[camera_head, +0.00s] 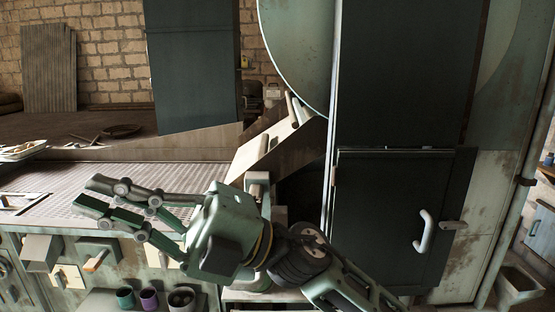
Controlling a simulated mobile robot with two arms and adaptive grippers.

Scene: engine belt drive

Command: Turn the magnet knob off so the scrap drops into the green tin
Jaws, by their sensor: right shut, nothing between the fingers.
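My right gripper (90,194) reaches in from the lower right, over the perforated metal bench top. Its green fingers point left and are shut, with nothing held between them. I cannot make out the magnet or the scrap. My left gripper is not in view.
A purple tin (148,297) and a dark grey tin (181,298) stand right of the green one. A dark cabinet door (390,220) with a pale handle (424,232) stands at the right.

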